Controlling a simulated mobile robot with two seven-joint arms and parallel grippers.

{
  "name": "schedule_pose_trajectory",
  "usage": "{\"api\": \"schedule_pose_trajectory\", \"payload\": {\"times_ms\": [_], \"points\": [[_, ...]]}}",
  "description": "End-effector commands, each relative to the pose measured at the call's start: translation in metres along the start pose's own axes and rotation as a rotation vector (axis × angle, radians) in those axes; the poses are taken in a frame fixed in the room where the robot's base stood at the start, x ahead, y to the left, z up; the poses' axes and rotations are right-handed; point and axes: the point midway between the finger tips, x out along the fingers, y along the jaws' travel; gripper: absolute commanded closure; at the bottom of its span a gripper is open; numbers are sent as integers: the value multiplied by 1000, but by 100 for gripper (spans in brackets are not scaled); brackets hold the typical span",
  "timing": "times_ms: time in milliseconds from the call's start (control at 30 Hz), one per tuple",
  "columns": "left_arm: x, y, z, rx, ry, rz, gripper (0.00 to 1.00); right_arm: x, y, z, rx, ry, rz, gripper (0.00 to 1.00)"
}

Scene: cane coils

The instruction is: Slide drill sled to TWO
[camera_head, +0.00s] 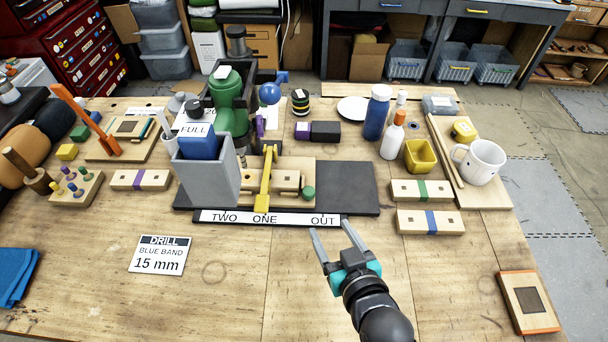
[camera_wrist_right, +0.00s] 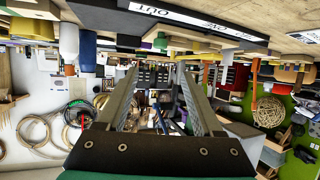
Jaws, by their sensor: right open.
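The drill sled is a light wooden block (camera_head: 288,181) with a green knob (camera_head: 308,193) at its right end. It lies on a dark base (camera_head: 350,185) below the green drill press (camera_head: 230,105). A yellow bar (camera_head: 265,183) crosses it, its front end just above ONE on the white strip (camera_head: 290,219), which reads TWO, ONE, OUT from left to right. The strip also shows upside down in the right wrist view (camera_wrist_right: 220,27). My right gripper (camera_head: 330,227) is open and empty, in front of the strip near OUT, apart from the knob. My left gripper is not in view.
A grey bin (camera_head: 207,178) marked FULL stands left of the yellow bar, partly hiding the base. Banded wooden blocks (camera_head: 430,222) lie to the right. A card (camera_head: 160,255) reads DRILL, BLUE BAND, 15 mm. The front middle of the table is clear.

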Motion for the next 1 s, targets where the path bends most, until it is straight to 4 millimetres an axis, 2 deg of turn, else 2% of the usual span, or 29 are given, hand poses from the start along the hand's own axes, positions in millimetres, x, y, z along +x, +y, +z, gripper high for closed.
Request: {"api": "schedule_pose_trajectory", "payload": {"times_ms": [200,300,467,767,1000], "points": [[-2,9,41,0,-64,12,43,17,0,-1,1,4,0,32],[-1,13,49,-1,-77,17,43,32,0,-1,1,5,0,32],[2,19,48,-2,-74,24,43,59,0,-1,1,4,0,32],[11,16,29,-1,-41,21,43,108,0,0,1,2,0,32],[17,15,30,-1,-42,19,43,138,0,0,1,2,0,32]]}}
